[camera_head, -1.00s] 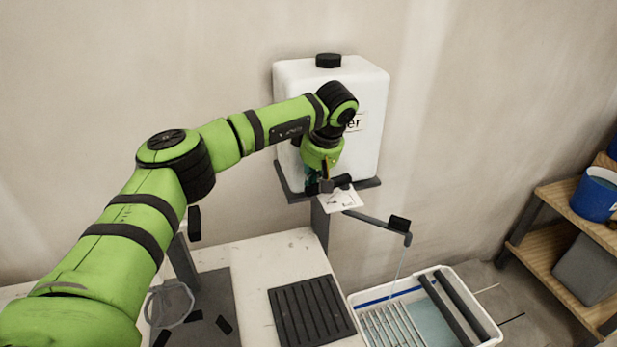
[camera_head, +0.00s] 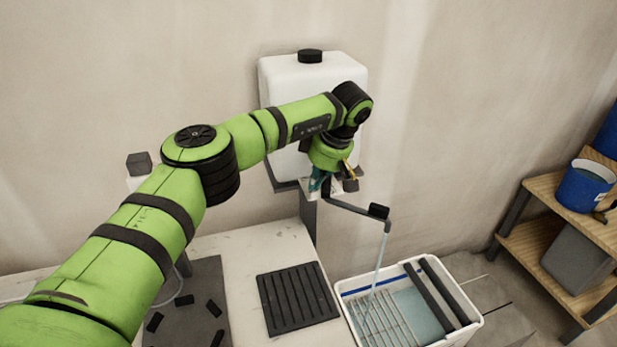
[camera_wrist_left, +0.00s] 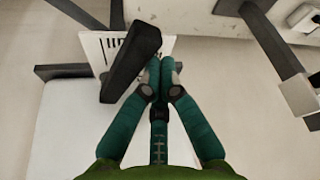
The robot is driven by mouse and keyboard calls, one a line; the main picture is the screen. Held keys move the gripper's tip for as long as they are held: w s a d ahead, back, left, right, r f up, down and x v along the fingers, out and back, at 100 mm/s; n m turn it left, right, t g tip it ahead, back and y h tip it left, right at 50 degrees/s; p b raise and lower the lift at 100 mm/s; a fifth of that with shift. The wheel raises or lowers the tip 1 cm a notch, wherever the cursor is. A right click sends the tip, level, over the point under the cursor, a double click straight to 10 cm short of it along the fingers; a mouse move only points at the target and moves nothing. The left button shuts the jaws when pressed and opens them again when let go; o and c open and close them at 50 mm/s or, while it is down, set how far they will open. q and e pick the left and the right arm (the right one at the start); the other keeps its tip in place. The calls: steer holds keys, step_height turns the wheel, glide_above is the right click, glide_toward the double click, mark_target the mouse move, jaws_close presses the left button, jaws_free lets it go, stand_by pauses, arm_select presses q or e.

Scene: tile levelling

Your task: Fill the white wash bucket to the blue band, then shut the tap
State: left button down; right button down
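The white wash bucket (camera_head: 463,337) stands below the tap spout (camera_head: 387,228), with a rack and two dark rollers over it. Pale blue water (camera_head: 418,308) shows inside; part of the blue band (camera_head: 357,291) shows along the far wall. How near the water is to it I cannot tell. A water stream (camera_head: 378,262) runs from the spout into the bucket. My left gripper (camera_head: 325,186) is at the tap below the white tank (camera_head: 285,90). In the left wrist view its fingertips (camera_wrist_left: 160,68) are together, beside the dark tap lever (camera_wrist_left: 131,62); contact is unclear. My right gripper is not in view.
A dark ribbed mat (camera_head: 297,299) lies on the pale table (camera_head: 240,250), left of the bucket. A wooden shelf (camera_head: 545,186) with a blue bucket (camera_head: 583,190) stands at the right. A white card (camera_wrist_left: 97,48) is behind the lever.

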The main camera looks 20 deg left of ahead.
arm_select(q)
steer(key=shift+w+d, duration=0.15)
steer(key=shift+d, duration=0.9)
steer(key=shift+w+d, duration=0.1)
steer(key=shift+d, duration=0.1)
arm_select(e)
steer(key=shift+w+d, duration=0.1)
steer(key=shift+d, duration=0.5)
